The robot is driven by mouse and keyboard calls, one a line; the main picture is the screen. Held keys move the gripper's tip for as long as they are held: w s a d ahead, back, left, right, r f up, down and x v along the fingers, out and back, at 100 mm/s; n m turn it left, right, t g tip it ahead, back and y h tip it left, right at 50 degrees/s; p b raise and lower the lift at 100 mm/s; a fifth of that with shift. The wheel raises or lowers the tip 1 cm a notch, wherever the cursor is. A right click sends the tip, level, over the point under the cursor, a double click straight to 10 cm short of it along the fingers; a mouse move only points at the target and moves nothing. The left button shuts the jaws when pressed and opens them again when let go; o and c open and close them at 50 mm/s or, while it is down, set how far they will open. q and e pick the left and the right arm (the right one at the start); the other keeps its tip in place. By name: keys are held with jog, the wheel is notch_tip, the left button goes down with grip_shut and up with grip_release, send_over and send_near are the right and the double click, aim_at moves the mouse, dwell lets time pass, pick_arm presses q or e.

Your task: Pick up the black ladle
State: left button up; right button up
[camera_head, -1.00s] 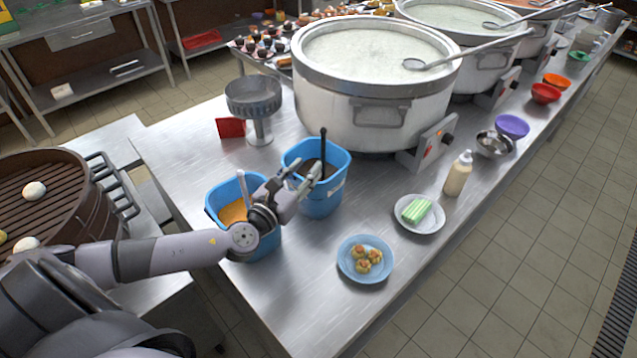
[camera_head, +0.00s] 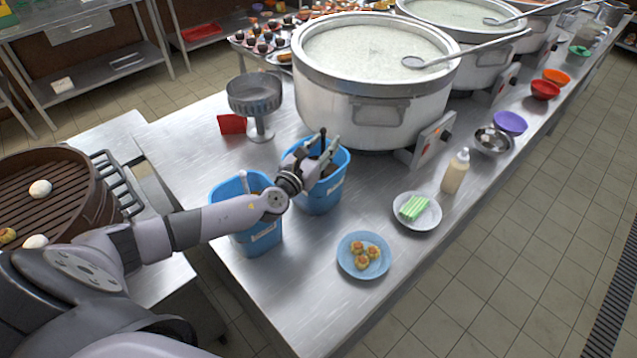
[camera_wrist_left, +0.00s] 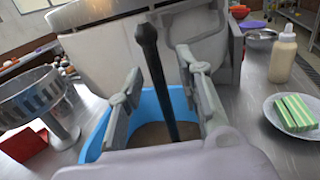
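The black ladle (camera_wrist_left: 155,75) stands upright in the right-hand blue bucket (camera_head: 319,192), which holds something brown. In the left wrist view its black handle rises between the two fingers of my left gripper (camera_wrist_left: 160,95). The fingers are spread, with a gap on each side of the handle. In the head view my left gripper (camera_head: 321,150) is over that bucket, and the ladle's handle top (camera_head: 322,135) shows beside the fingers. The ladle's bowl is hidden in the bucket. My right gripper is not in view.
Another blue bucket (camera_head: 262,237) stands to the left, under my left arm. A large stockpot (camera_head: 330,118) stands behind. A blue plate of dumplings (camera_head: 346,268), a plate with a green-striped item (camera_head: 431,221) and a bottle (camera_head: 455,175) stand to the right. A metal strainer stand (camera_head: 262,125) is behind left.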

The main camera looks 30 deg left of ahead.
pick_arm(q)
jog(key=shift+c, duration=0.2)
grip_shut()
dwell(0.5)
